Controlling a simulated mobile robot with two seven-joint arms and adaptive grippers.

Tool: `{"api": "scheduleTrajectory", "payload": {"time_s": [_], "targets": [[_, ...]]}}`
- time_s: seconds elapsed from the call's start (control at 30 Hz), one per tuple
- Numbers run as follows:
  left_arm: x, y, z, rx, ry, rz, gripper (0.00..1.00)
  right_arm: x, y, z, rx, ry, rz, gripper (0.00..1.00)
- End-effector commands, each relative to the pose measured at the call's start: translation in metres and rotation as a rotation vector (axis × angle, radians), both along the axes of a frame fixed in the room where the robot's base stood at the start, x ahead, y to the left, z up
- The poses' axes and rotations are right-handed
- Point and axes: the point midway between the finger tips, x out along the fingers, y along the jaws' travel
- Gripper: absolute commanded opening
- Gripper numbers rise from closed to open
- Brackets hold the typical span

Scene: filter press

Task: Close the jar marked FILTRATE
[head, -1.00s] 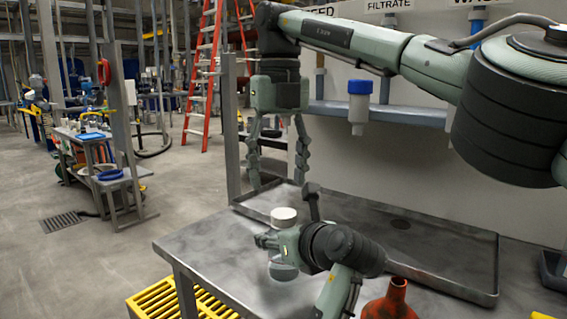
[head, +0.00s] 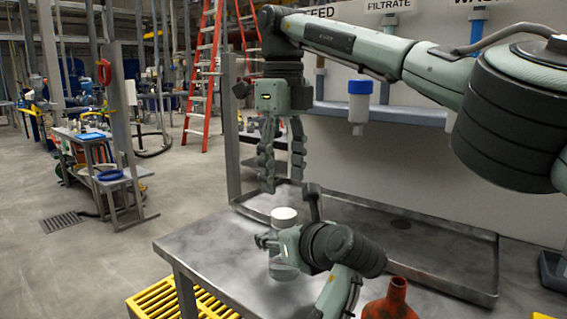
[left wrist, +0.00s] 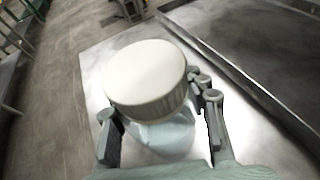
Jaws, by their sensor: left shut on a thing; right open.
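A clear jar with a white lid (head: 284,214) stands near the table's left edge. In the left wrist view the lid (left wrist: 147,76) sits over the jar's mouth and the pale, see-through jar body (left wrist: 168,135) shows below; I cannot tell how tightly the lid sits. No marking on the jar is readable. My left gripper (head: 270,241) is shut around the jar body, below the lid. My right gripper (head: 282,182) is open and empty, fingers pointing down, and appears above the lid in the head view.
The grey table (head: 212,250) carries a low-rimmed metal tray (head: 440,262) behind the jar. A red-brown bottle (head: 390,301) stands at the front right. A grey post (head: 231,130) rises at left.

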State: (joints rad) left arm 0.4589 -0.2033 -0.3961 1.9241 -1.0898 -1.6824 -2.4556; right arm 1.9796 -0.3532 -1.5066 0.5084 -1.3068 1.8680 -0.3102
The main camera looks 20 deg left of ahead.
Motion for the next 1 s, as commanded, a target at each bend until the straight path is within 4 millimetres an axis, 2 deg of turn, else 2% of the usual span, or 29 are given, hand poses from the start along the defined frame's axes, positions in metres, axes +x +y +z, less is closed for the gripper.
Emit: {"api": "scheduleTrajectory", "payload": {"time_s": [0.2, 0.4, 0.8, 1.0], "targets": [[0.000, 0.000, 0.000, -0.001, 0.001, 0.000, 0.00, 0.000, -0.001, -0.036, -0.001, 0.003, 0.001, 0.57], [0.000, 0.000, 0.000, -0.001, 0.001, 0.000, 0.00, -0.001, -0.001, -0.058, -0.001, 0.001, 0.000, 0.57], [0.000, 0.000, 0.000, 0.000, 0.000, 0.000, 0.00, -0.001, -0.001, -0.064, 0.000, 0.001, -0.001, 0.57], [0.000, 0.000, 0.000, 0.000, 0.000, 0.000, 0.00, -0.001, -0.001, -0.064, 0.000, 0.001, -0.001, 0.32]]}}
